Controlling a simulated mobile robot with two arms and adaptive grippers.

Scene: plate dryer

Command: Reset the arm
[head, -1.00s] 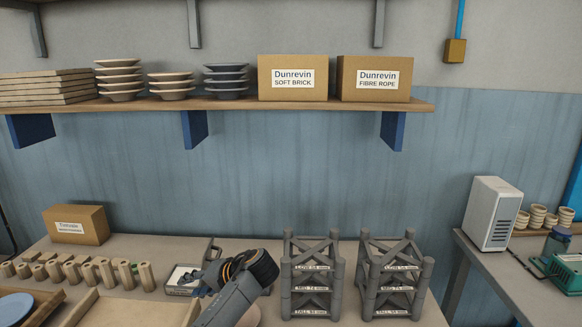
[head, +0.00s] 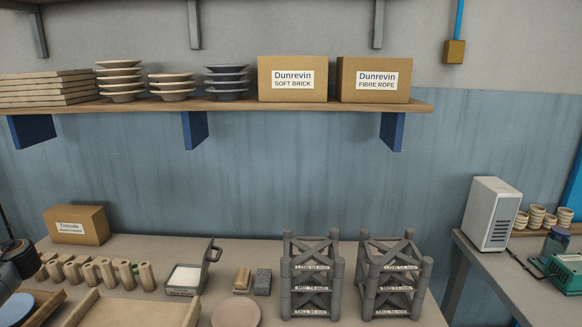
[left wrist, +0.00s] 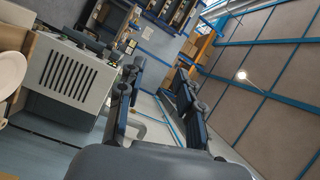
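My left gripper (left wrist: 160,76) shows in the left wrist view with its two dark fingers apart and nothing between them. Behind it are a room wall, shelving and a pale vented box, all seen tilted. In the head view, a dark part of my left arm (head: 14,262) shows at the left edge, beside the row of clay pegs. The left fingers cannot be made out in the head view. My right gripper is in neither view.
Two grey racks (head: 311,275) (head: 390,277) stand on the bench. A shelf (head: 300,106) with boxes and plates hangs above.

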